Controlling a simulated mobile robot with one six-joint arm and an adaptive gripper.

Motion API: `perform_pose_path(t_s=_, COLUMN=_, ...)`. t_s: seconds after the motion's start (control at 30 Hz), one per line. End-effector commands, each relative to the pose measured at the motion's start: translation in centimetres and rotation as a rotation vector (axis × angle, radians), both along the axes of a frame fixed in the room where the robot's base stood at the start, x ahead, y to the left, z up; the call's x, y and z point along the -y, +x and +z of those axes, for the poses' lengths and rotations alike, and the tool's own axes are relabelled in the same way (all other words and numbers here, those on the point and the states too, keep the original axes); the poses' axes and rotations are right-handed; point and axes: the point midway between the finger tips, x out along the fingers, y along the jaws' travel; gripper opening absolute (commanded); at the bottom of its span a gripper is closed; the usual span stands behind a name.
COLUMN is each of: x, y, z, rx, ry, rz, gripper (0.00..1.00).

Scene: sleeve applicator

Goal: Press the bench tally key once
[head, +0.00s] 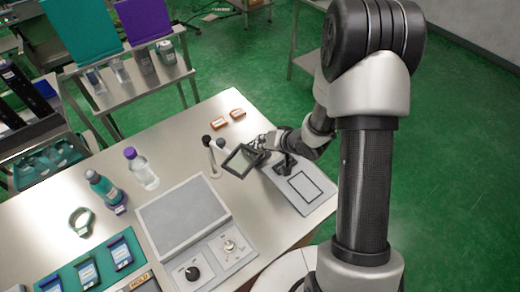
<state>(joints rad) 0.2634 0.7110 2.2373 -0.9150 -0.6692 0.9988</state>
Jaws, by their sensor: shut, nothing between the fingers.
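No key that I can make out for certain as the bench tally key shows in the head view. A pale grey plate (306,206) with a black outlined rectangle lies at the right end of the bench. My gripper (285,168) is small and dark here, at the far end of this plate. It looks shut and empty, and I cannot tell whether it touches anything. A black-framed square panel (240,161) stands tilted just left of it. A grey console (183,217) with a black knob (192,273) and a small lever switch (229,245) is nearer the front.
Two slim black-topped posts (211,158) stand left of the framed panel. Two orange items (228,118) lie at the back edge.

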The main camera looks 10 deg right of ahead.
Motion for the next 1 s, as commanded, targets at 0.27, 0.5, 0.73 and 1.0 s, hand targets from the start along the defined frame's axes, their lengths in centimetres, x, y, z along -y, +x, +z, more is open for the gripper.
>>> perform_pose_path(t_s=0.27, x=0.0, y=0.0, z=0.0, rx=0.000, ry=0.001, rz=-0.001, gripper=0.00)
perform_pose_path(t_s=0.5, x=0.0, y=0.0, z=1.3, rx=0.000, ry=0.001, rz=-0.001, gripper=0.00)
perform_pose_path(t_s=0.73, x=0.0, y=0.0, z=3.6, rx=0.000, ry=0.001, rz=-0.001, gripper=0.00)
perform_pose_path(t_s=1.0, x=0.0, y=0.0, z=5.2, rx=0.000, ry=0.001, rz=-0.001, gripper=0.00)
